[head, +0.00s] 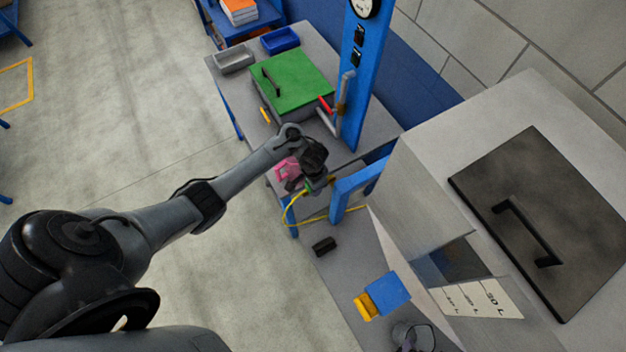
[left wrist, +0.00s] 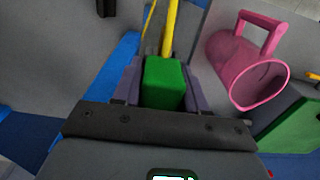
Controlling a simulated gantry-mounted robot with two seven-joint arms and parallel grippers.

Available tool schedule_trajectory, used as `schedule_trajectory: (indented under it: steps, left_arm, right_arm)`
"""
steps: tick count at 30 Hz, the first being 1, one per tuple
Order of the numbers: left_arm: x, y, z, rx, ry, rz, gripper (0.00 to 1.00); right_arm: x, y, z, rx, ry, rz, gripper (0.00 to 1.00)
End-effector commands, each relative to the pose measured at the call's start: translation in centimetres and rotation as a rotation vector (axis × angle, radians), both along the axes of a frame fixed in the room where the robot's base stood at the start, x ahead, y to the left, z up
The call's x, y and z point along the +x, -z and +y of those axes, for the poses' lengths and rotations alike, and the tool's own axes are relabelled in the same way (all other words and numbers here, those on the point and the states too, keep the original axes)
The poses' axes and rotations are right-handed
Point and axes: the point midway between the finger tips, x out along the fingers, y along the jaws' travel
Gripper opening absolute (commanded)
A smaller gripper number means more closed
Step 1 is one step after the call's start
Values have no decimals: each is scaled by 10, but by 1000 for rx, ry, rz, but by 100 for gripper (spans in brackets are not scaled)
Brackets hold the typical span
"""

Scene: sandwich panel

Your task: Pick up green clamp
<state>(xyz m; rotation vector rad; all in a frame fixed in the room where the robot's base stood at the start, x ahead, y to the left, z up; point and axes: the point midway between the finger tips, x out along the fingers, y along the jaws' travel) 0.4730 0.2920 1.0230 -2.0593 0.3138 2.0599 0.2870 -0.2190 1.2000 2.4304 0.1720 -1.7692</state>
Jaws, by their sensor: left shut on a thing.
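The green clamp (left wrist: 165,83) shows in the left wrist view as a green block between the two purple-grey fingers of my left gripper (left wrist: 160,88). The gripper is shut on it. A yellow cable or rod (left wrist: 170,28) runs from behind the block. In the head view my left gripper (head: 316,184) is over the near end of the grey bench, and its wrist hides most of the clamp. A yellow cable (head: 288,212) loops down beside it. My right gripper is not in view.
A pink handled cup (left wrist: 228,68) is close to the gripper. A green-topped block (head: 292,80) and grey and blue trays (head: 234,60) are on the bench. A blue post (head: 362,75) stands beside it. A large grey cabinet (head: 425,200) is at right.

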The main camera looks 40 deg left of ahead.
Motion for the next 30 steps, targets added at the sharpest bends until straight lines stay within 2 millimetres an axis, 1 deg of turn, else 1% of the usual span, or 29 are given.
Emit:
schedule_trajectory:
  steps: [7, 8, 10, 24, 27, 30]
  left_arm:
    - [2, -33, 0, -1, 0, -4, 7]
    - [0, -34, -3, -2, 2, -2, 7]
    - [-5, -29, -18, -2, 4, 1, 7]
    - [-37, -30, -119, -2, 1, 0, 7]
    - [-42, -29, -137, -2, 2, 0, 7]
    - [-47, -28, -151, -2, 1, 0, 7]
  right_arm:
    - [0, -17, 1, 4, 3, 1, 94]
    - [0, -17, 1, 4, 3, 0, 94]
    - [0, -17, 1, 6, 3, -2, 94]
    - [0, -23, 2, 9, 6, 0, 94]
    - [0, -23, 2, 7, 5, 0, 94]
    - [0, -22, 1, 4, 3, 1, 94]
